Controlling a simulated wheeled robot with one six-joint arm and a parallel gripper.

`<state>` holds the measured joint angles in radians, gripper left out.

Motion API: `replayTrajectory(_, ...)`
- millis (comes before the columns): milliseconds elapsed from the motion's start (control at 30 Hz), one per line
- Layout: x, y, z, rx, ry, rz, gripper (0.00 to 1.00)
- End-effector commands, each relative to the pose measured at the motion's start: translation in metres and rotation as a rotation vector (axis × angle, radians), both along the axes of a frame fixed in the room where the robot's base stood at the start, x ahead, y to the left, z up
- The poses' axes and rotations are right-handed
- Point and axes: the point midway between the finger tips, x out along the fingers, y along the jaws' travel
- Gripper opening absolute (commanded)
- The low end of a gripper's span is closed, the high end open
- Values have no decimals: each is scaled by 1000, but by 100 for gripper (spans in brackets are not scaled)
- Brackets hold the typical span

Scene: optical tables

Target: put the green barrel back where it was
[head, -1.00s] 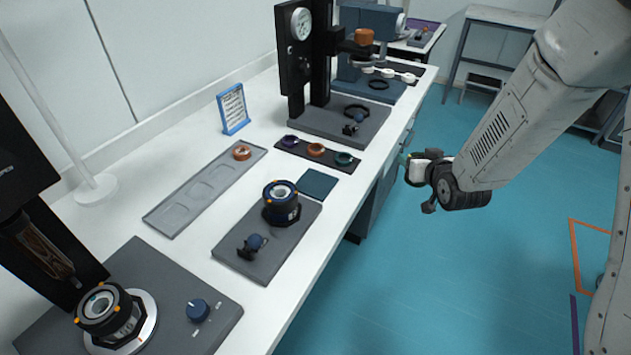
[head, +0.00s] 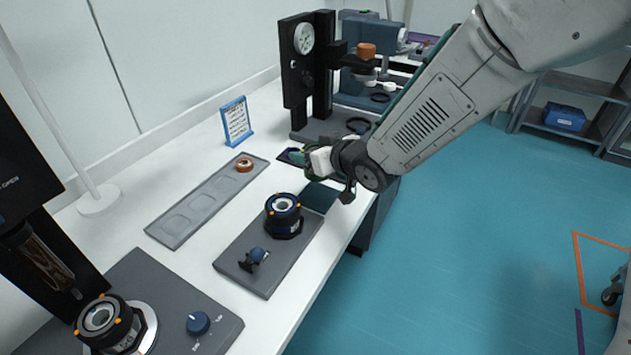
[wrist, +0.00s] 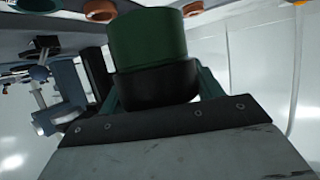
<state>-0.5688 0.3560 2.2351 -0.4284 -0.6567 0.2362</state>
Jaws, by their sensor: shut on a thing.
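The green barrel (wrist: 147,38), with a black lower band, fills the upper middle of the wrist view. My gripper (wrist: 158,88) is shut on it, one finger on each side of the black band. In the head view my gripper (head: 308,160) is over the bench, beside the dark ring tray (head: 287,154) and above the dark teal mat (head: 318,198). There the barrel shows only as a small green patch, mostly hidden by my gripper. My arm covers most of the ring tray. I cannot tell the barrel's height above the bench.
A grey plate (head: 225,262) with a black-and-blue cylindrical mount (head: 284,215) is in front. A blue-framed card (head: 236,121) and a black gauge stand (head: 296,75) are behind. White bench (head: 205,255) shows between.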

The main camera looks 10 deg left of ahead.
Motion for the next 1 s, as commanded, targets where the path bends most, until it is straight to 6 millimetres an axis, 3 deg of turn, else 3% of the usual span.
replayTrajectory(500, 1, -1, -63, 1, 1, -3, 34)
replayTrajectory(900, 1, -1, -69, 2, -1, -2, 34)
replayTrajectory(933, 1, -1, -69, 2, -1, -2, 74)
replayTrajectory(1000, 0, -1, -69, 2, -1, -2, 87)
